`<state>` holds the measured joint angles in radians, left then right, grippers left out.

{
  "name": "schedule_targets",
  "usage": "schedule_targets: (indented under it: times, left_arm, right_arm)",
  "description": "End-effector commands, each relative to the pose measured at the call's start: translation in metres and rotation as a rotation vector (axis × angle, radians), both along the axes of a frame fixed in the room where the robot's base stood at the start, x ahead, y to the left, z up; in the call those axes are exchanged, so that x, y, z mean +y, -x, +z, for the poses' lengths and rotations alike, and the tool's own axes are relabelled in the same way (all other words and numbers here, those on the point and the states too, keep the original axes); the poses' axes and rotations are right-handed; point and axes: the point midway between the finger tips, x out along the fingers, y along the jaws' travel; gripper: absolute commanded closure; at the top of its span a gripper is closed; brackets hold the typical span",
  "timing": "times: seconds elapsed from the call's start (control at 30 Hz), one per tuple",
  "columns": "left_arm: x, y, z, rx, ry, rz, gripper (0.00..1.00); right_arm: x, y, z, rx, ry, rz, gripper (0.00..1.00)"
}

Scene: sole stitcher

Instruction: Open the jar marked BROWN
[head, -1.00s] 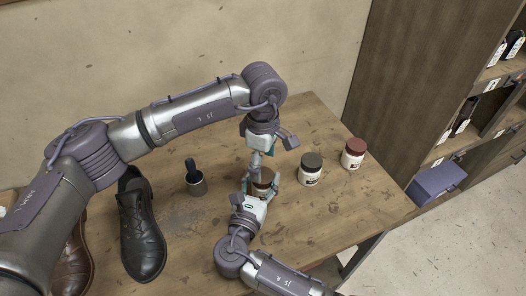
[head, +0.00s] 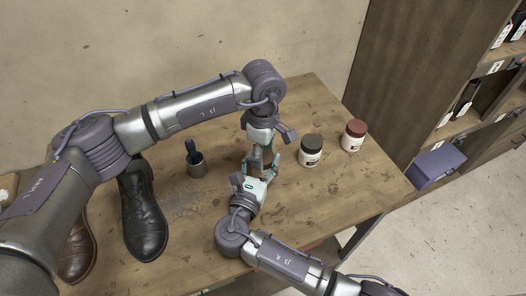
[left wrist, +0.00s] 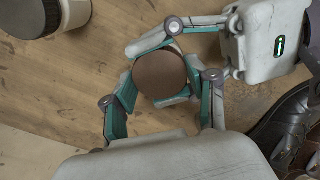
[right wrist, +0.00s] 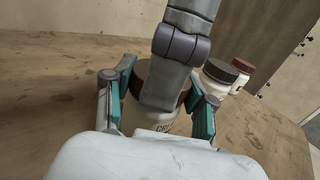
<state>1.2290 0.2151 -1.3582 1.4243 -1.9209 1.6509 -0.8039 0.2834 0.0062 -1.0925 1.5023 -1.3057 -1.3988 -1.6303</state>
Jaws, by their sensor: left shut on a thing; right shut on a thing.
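A jar with a brown lid (left wrist: 160,78) stands upright on the table, between my two grippers. Its pale body carries a label (right wrist: 164,127) in the right wrist view, too covered to read in full. My left gripper (head: 262,158) points down from above and is shut on the lid, with its fingers on either side of it. My right gripper (head: 261,168) reaches in from the front, low, and is shut around the jar's body. In the head view the grippers hide most of this jar.
A jar with a black lid (head: 311,150) stands close to the right, and a red-lidded jar (head: 354,136) beyond it. A small dark pot (head: 196,166) and a dark shoe (head: 142,215) are on the left. The table (head: 350,205) is clear at the front right.

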Motion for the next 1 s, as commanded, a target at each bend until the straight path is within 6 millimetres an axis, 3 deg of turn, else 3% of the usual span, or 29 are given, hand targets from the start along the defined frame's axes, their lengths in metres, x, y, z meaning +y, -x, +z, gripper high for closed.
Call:
schedule_targets:
  times: [0.37,0.63,0.67,0.7,0.8,1.0]
  left_arm:
    - [0.0002,-0.0005,0.0004,-0.001,0.000,0.287,0.84]
    - [0.0004,-0.0007,0.0004,-0.002,0.000,0.302,0.85]
    - [0.0004,-0.0007,0.0004,-0.002,0.000,0.302,0.42]
    - [0.0004,-0.0007,0.0004,-0.002,0.000,0.302,0.35]
    - [0.0003,-0.0006,0.0004,-0.001,0.000,0.301,0.18]
    - [0.0002,-0.0003,0.0003,-0.001,0.000,0.299,0.18]
  right_arm:
    - [-0.0001,0.0001,0.0001,0.000,0.000,-0.001,1.00]
    - [-0.0002,0.0002,0.0001,0.000,0.000,-0.001,1.00]
    - [-0.0002,0.0002,0.0001,0.000,0.000,-0.001,1.00]
    - [0.0000,0.0002,0.0001,0.000,0.000,-0.001,1.00]
    - [0.0000,0.0002,0.0001,0.000,0.000,-0.001,1.00]
    - [0.0001,0.0002,0.0000,0.000,0.000,0.000,1.00]
